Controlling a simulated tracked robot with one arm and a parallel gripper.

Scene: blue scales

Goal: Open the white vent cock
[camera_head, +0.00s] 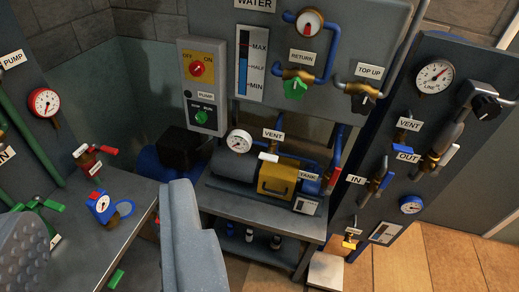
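The white vent cock shows as a small white handle (268,157) below a VENT label (273,134). It sits on top of the grey and yellow tank unit, between a round white gauge (238,141) and the yellow box (277,178). The handle lies roughly crosswise in the picture; its valve body is too small to make out. My gripper (104,205) is at the lower left, with two grey fingers wide apart and nothing held between them. It is left of the vent cock and clear of it in the picture.
A second VENT label (409,124) is on the right panel, above a blue-handled valve. The grey left bench (140,200) carries red and green-handled valves and a blue gauge (101,204). The pump switch box (202,85) stands behind. Wooden floor (440,255) is clear at right.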

